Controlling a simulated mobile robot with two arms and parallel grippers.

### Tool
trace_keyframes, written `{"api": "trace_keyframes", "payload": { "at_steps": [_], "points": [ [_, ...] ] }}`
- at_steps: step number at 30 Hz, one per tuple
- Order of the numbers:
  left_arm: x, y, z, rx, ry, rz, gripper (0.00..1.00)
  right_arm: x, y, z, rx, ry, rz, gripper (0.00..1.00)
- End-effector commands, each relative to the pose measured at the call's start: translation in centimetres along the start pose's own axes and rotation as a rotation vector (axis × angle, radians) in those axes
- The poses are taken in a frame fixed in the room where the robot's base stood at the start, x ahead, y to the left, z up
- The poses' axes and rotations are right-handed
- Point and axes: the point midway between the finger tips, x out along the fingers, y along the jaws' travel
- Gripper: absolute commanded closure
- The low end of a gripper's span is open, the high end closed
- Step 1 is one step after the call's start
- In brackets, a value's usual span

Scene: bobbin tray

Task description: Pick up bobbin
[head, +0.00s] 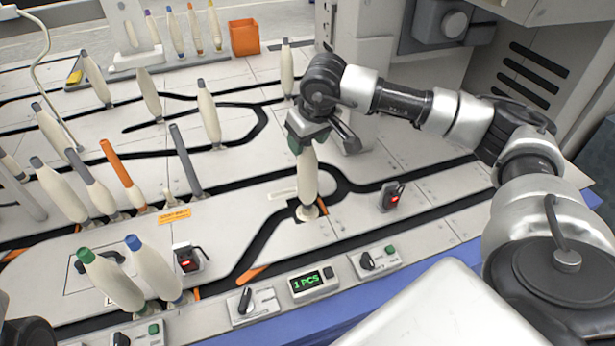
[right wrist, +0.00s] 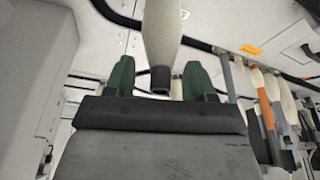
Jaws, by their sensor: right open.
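A cream bobbin (head: 308,178) stands upright on a holder inside a round black track loop, near the middle of the head view. My right gripper (head: 304,143) is directly above it, pointing down, with its fingers at the bobbin's top. In the right wrist view the green fingertips of my right gripper (right wrist: 159,78) are spread apart. The dark tip of the bobbin (right wrist: 162,35) lies between them, with gaps visible on both sides. The bobbin's top is partly hidden by the gripper in the head view. My left gripper is not recognisable in either view.
Other bobbins stand to the left, including a green-topped one (head: 112,280) and a blue-topped one (head: 153,268). An orange post (head: 121,173) stands among them. An orange bin (head: 244,37) is at the back. A counter display (head: 313,283) reading "1 PCS" and knob boxes line the front edge.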

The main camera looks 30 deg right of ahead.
Motion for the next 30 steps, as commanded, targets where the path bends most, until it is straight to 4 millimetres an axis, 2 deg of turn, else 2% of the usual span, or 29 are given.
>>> {"api": "trace_keyframes", "payload": {
  "at_steps": [5,15,16,25,30],
  "points": [
    [0.1,0.0,0.0,0.000,0.000,0.000,1.00,-0.1,0.0,0.0,0.000,0.000,0.000,0.45],
    [0.1,0.0,0.0,0.000,0.000,0.000,1.00,-0.1,0.0,0.0,0.000,0.000,-0.001,0.98],
    [0.1,0.0,0.0,0.000,0.001,0.000,1.00,-0.1,0.0,0.0,0.000,0.001,-0.001,1.00],
    [0.1,0.0,0.0,-0.001,0.001,0.000,1.00,-0.2,0.0,-0.1,0.000,0.002,-0.001,1.00],
    [0.6,-0.1,-0.1,-0.001,0.005,-0.002,1.00,-1.3,0.0,-0.4,0.000,0.003,-0.001,1.00]
  ]
}}
